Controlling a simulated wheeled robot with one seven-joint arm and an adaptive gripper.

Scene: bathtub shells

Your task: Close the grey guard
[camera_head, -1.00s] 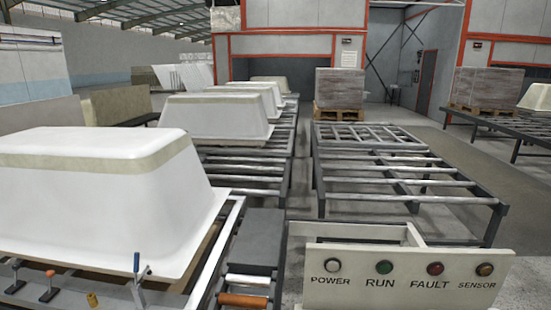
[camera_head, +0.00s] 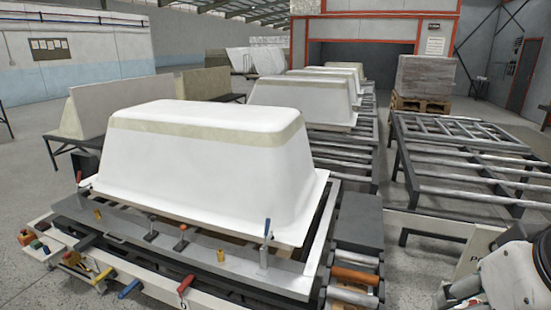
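No part is clearly marked as the grey guard. A flat dark grey panel (camera_head: 360,222) lies just right of the nearest tub's frame, above the orange and white rollers. A long grey plate (camera_head: 205,262) runs along the front of that frame, below the tub, with small clamps on it. I cannot tell which of these, if either, is the guard. Part of my white and black arm shows at the lower right edge. My gripper cannot be made out, so its opening is hidden.
A large white bathtub shell (camera_head: 210,150) sits upside down on the near frame. More shells (camera_head: 300,97) stand behind it. Handles and tools (camera_head: 90,270) crowd the front left. An empty roller rack (camera_head: 460,165) stands at the right.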

